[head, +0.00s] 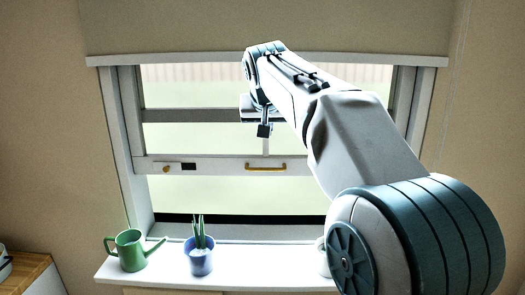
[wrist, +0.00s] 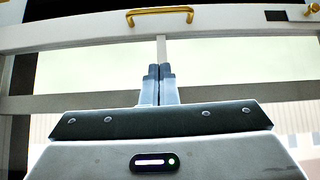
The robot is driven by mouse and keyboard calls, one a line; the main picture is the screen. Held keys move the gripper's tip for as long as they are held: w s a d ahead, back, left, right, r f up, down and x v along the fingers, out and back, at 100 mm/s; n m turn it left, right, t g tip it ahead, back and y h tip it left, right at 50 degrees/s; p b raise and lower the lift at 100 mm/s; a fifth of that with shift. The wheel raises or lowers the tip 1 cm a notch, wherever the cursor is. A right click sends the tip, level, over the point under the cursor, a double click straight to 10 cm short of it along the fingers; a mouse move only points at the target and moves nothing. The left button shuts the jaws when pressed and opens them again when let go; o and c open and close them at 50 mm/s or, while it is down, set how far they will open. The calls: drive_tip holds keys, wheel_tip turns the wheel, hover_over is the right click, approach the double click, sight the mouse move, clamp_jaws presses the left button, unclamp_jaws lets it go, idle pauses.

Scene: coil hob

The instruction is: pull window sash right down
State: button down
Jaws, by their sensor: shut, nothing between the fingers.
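The window sash's bottom rail (head: 220,168) is part way up, with a gap below it above the sill. A brass handle (head: 266,167) is fixed to the rail right of centre. A brass catch (head: 165,167) sits further left on the rail. My gripper (head: 264,130) is in front of the upper part of the sash, above the handle in the head view. In the wrist view my gripper (wrist: 160,72) has its fingers together and empty, and the handle (wrist: 160,15) shows beyond the fingertips, apart from them. The sash rail (wrist: 80,37) crosses the same view.
The white sill (head: 225,262) holds a green watering can (head: 131,250) and a blue pot with a plant (head: 201,258). Another pot, mostly hidden by my arm, stands at the right. A raised blind (head: 260,28) covers the window's top.

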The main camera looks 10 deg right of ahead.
drive_tip(key=w+r, duration=0.2)
drive_tip(key=p, duration=0.2)
hover_over(265, 157)
drive_tip(key=s, duration=0.3)
drive_tip(key=f, duration=0.6)
drive_tip(key=shift+w+a+f, duration=0.15)
drive_tip(key=shift+a+f, duration=0.2)
wheel_tip(265, 157, down, 3)
drive_tip(key=shift+w+f, duration=0.15)
drive_tip(key=shift+f, duration=0.65)
drive_tip(key=shift+f, duration=0.1)
wheel_tip(265, 157, down, 24)
drive_tip(key=b, duration=1.9)
drive_tip(key=shift+b, duration=0.35)
